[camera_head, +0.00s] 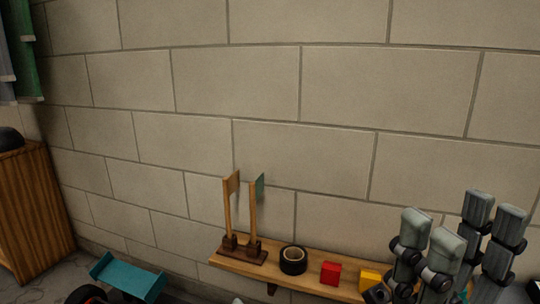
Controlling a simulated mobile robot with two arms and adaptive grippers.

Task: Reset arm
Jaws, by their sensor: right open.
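My right gripper (460,235) is in the lower right corner. Its grey, black-jointed fingers point up and stand apart, with nothing seen between them. It is in front of the right end of a wooden wall shelf (225,263) and hides part of it. My left gripper is not in view. Part of an RC car shows at the lower left, with a teal rear wing (130,278) and a dark wheel with red on it (87,295). The rest of the car is cut off by the bottom edge.
On the shelf are two small flags (230,205) in a wooden stand, a black tape roll (293,261), a red block (331,273) and a yellow block (369,279). A wooden cabinet (32,210) stands at left, below hanging green cloth (25,50). The block wall (300,80) is bare above.

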